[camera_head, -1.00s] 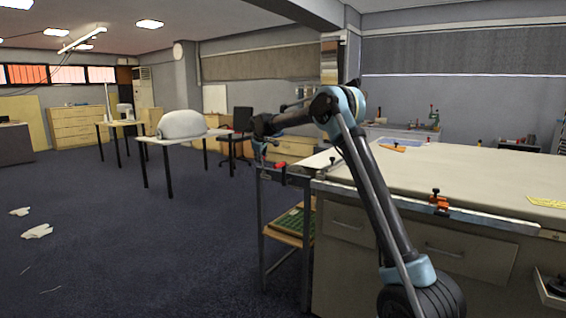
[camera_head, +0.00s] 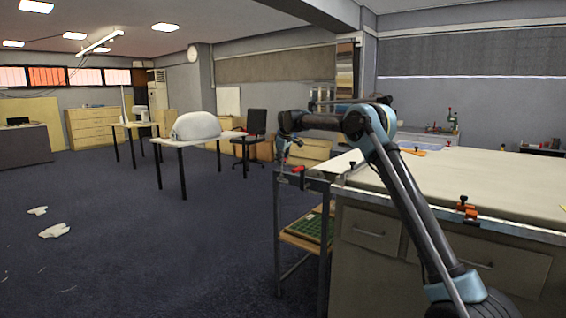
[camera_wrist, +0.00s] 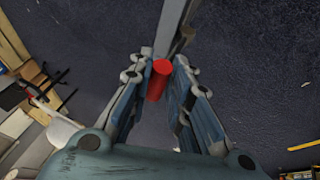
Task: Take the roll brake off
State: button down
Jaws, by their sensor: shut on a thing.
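The roll brake shows as a short red cylinder-shaped handle (camera_wrist: 158,80) in the wrist view, between my two fingers. A grey metal bar runs just beyond it. In the head view a small red part (camera_head: 297,169) shows at the left end of the long table's metal rail. My gripper (camera_wrist: 163,70) is shut on the red handle. In the head view my gripper (camera_head: 282,160) hangs at the table's left corner, pointing down. How the handle joins the rail is hidden.
The long cloth table (camera_head: 480,185) fills the right side, with an orange and black clamp (camera_head: 466,208) on its front rail. A shelf with a green tray (camera_head: 312,225) sits below the corner. White cloths (camera_head: 54,230) lie on the open blue floor at left.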

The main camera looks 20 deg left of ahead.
jog(key=shift+w+d, duration=0.25)
jog(key=shift+w, duration=0.25)
jog(key=c, duration=1.6)
grip_release()
jog(key=shift+c, duration=0.2)
jog(key=shift+o, duration=0.4)
jog(key=shift+f, duration=0.15)
jog(key=shift+s+a, duration=0.15)
jog(key=shift+s, duration=0.05)
jog(key=v, duration=1.2)
